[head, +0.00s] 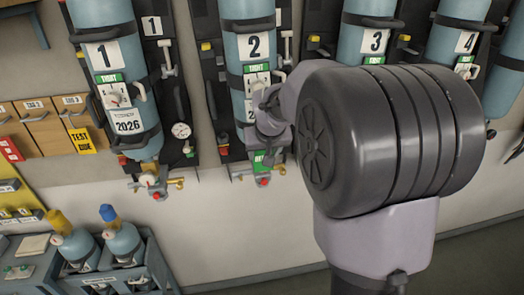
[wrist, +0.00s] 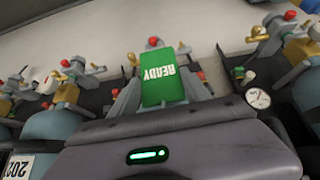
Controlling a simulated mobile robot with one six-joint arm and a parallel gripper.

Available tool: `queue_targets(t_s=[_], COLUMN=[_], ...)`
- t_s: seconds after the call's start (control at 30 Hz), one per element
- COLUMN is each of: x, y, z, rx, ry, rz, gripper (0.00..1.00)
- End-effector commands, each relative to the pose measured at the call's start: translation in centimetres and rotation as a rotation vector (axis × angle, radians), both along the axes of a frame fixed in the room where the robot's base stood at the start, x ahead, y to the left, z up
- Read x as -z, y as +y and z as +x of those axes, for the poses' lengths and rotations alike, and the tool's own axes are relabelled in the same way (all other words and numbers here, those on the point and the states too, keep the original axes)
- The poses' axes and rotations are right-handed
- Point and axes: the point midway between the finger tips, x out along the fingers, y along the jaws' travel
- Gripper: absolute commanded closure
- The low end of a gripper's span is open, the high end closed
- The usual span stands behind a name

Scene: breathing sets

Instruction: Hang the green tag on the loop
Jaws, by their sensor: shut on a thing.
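The green tag (wrist: 163,82) with white READY lettering, upside down in the wrist view, is at the tips of my gripper (wrist: 166,98). My gripper is shut on it. In the head view, my gripper (head: 271,128) is in front of the lower part of breathing set 2 (head: 257,50), and the green tag (head: 262,160) shows just below it, near the valve at the bottom of the cylinder. I cannot make out the loop in either view, nor whether the tag touches the valve.
Breathing sets 1 (head: 110,60), 3 (head: 372,40) and 4 (head: 462,38) hang beside set 2. A pressure gauge (wrist: 257,98) and brass valves (wrist: 65,95) flank the tag. A crate (head: 150,262) with small cylinders stands low on the left. The wall below set 2 is bare.

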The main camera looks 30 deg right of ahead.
Motion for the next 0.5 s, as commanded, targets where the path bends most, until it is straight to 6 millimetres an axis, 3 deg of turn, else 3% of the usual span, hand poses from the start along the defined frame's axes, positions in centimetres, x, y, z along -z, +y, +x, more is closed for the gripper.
queue_targets(t_s=[0.1, 0.43, 0.47, 0.5], x=[0.99, 0.98, 0.98, 0.98], y=[0.0, 0.01, 0.01, 0.01], z=[-0.02, -0.04, -0.04, -0.04], rx=[0.0, 0.0, 0.0, 0.0], ry=[0.0, 0.0, 0.0, 0.0], rz=[0.0, 0.0, 0.0, 0.0], gripper=[0.83, 0.83, 0.41, 0.33])
